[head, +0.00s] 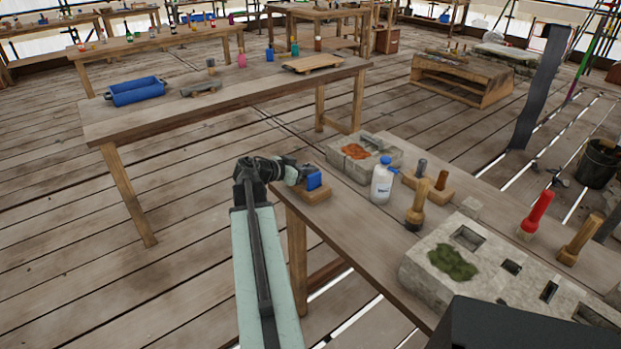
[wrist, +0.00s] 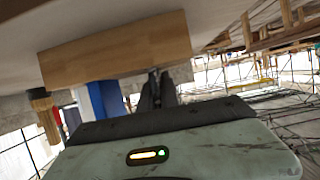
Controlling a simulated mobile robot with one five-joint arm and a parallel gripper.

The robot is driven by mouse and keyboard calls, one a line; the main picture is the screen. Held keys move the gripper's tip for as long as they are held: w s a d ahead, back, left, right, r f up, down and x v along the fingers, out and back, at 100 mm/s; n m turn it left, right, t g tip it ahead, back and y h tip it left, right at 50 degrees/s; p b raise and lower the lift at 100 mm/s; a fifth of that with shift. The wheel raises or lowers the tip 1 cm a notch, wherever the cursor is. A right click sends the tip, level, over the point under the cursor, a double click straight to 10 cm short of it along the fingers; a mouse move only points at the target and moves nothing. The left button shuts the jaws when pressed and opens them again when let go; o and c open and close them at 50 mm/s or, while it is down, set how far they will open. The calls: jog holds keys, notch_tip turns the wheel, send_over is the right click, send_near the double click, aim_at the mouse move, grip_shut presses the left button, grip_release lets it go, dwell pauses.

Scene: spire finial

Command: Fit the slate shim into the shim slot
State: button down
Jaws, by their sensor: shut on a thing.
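My gripper (head: 300,176) is at the near left corner of the right-hand workbench, beside a small wooden block (head: 318,194) with a blue piece (head: 314,181) on it. In the wrist view my gripper's fingers (wrist: 157,88) are close together with their tips at the edge of the wooden block (wrist: 115,47). Something small and dark is between the tips; the slate shim cannot be clearly made out. A pale stone block (head: 420,262) on the bench has several openings, including a narrow slot (head: 549,291). I cannot tell for certain which is the shim slot.
A smaller stone block (head: 375,168) lies behind. Green moss (head: 453,262) covers part of the larger block.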

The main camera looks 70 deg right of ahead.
jog(key=shift+r, duration=0.15)
jog(key=shift+f, duration=0.35)
jog(key=c, duration=1.6)
grip_release()
jog(key=shift+r, duration=0.1)
jog(key=shift+r, duration=0.1)
jog(key=p+v, duration=0.2)
jog(key=v, duration=0.5)
jog(key=shift+w+a, duration=0.3)
jog(key=shift+a, duration=0.05)
